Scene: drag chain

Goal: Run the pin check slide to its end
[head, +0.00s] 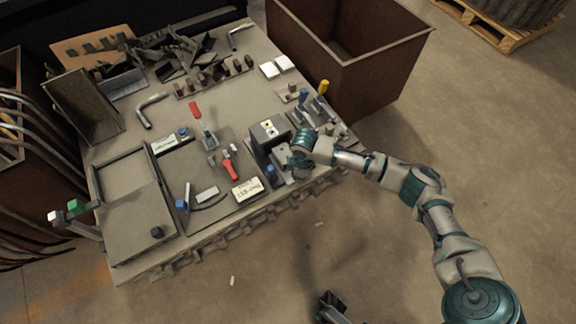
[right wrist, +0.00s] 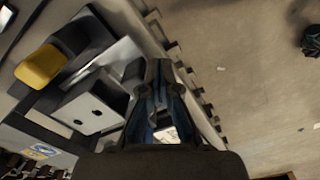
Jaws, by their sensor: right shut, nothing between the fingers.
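The pin check station stands at the table's right front, with a grey block with two round marks (head: 268,128) on top. I take it as part of the pin check slide; which piece slides is not clear. The block also shows in the right wrist view (right wrist: 92,108), left of the fingers. My right gripper (head: 287,172) is beside the block at the table's front edge, shut and empty. Its dark fingers show in the wrist view (right wrist: 158,75). The wrist hides part of the station. A dark piece at the head view's bottom edge may be my left gripper (head: 330,306).
Red-handled tools (head: 230,170) and a white label block (head: 247,189) lie left of the station. Blue- and yellow-handled clamps (head: 322,88) stand behind it. A rusty bin (head: 375,75) stands at the table's right. The floor in front is mostly clear.

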